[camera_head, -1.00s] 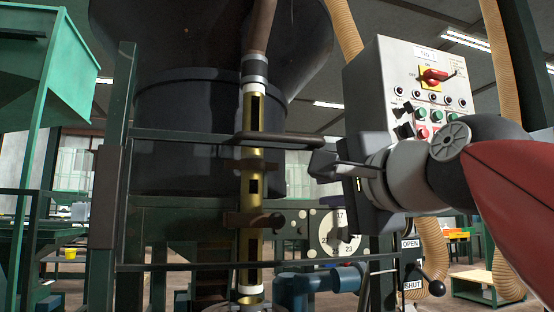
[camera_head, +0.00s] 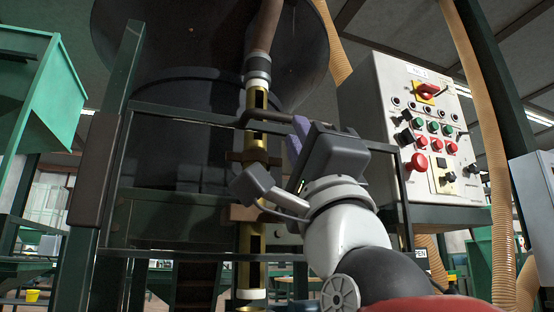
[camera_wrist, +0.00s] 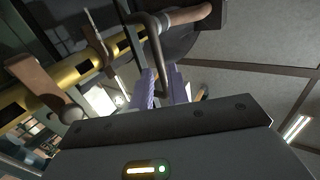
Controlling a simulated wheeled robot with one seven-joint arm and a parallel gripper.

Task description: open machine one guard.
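The handle also shows in the wrist view (camera_wrist: 155,48). My gripper (camera_head: 300,138) is raised at the handle's right end. In the wrist view its two purple fingers (camera_wrist: 164,88) are apart, with the lower end of the handle at the gap between them. Contact is hard to tell. The guard appears closed across the tube.
A control panel (camera_head: 420,120) with a red switch and several buttons is close to the right of my arm. A green hopper (camera_head: 40,90) is at the left.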

